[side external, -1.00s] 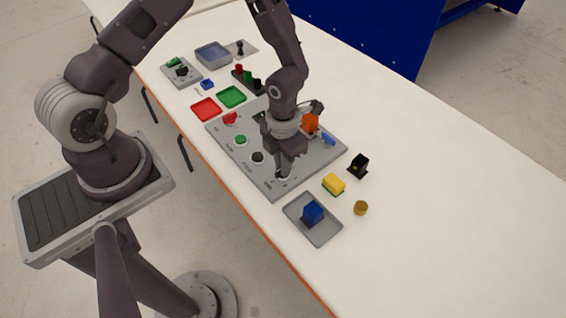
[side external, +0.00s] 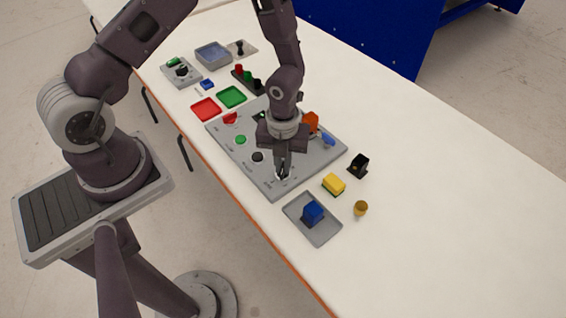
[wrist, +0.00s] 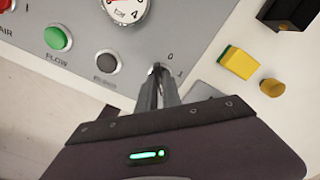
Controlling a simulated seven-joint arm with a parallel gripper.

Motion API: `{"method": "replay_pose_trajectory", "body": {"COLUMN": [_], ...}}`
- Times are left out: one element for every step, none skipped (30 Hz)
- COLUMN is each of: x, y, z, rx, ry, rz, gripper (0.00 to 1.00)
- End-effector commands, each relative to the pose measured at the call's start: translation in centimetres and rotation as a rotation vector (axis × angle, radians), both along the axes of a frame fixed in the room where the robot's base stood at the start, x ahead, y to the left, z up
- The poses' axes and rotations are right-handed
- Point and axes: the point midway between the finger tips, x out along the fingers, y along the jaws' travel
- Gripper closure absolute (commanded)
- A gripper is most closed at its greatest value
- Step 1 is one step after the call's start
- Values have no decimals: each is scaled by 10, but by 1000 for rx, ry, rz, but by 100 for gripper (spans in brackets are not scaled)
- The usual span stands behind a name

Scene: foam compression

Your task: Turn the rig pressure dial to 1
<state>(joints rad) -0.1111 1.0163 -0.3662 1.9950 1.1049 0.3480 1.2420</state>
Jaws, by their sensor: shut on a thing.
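The rig is a flat grey panel (side external: 305,172) on the table. The pressure dial is a small knob at its near corner, mostly hidden by my fingers; a bit of it shows between the tips in the wrist view (wrist: 157,68). The marks 0 and 1 are printed on the panel to the right of the tips. My gripper (side external: 282,177) points down at this corner and is shut on the dial. I cannot tell which mark the dial points to.
The panel also carries a green button (wrist: 58,38), a black button (wrist: 108,61) and a round gauge (wrist: 126,8). A grey tray with a blue block (side external: 313,212), a yellow block (side external: 334,184), a brass cylinder (side external: 361,208) and a black holder (side external: 359,166) stand close by. The right of the table is clear.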

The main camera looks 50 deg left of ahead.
Motion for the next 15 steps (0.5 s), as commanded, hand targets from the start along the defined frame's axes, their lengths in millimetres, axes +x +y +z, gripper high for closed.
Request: {"method": "replay_pose_trajectory", "body": {"x": [0, 0, 0, 0, 0, 0, 0, 0, 0, 1, 1, 1, 1, 1, 1], "y": [0, 0, 0, -1, 0, 0, -1, 0, 0, 0, -1, -1, 0, 0, 0], "z": [1, 1, 1, 1, 1, 1, 1, 1, 1, 1, 1, 1, 1, 1, 1], "rx": [-1, 1, 0, 0, 0, 0, 0, 0, 0, -1, -1, -1, 0, 0, -1], "ry": [-2, -2, -1, -1, -1, -1, -1, -1, -1, -2, -2, -2, -3, -3, -2], "rz": [41, 68, 106, 135, 163, 201, 231, 258, 297, 326, 353, 391, 421, 449, 487], "gripper": [100, 100, 100, 100, 100, 100, 100, 100, 100, 100, 100, 100, 100, 100, 100]}}
